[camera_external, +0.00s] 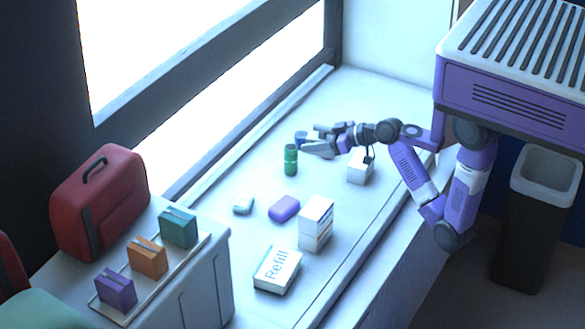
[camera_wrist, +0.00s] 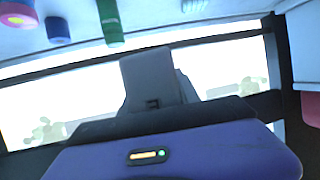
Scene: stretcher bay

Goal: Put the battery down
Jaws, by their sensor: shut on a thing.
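My gripper (camera_external: 308,146) is held low over the white counter, close to its window side. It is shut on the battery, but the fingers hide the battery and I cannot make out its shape. In the wrist view the grey end of my gripper (camera_wrist: 155,75) stands against the bright window. A green cylinder (camera_external: 290,161) stands upright on the counter just left of the fingertips. It also shows at the top of the wrist view (camera_wrist: 110,22). A blue round item (camera_external: 300,138) is just behind the fingertips, partly covered.
A white box (camera_external: 361,171) stands under my arm. A purple block (camera_external: 284,208), a pale teal piece (camera_external: 243,205), a tall white box (camera_external: 316,223) and a Refill box (camera_external: 277,269) are nearer. A tray (camera_external: 207,238) holds coloured boxes. The counter's far end is clear.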

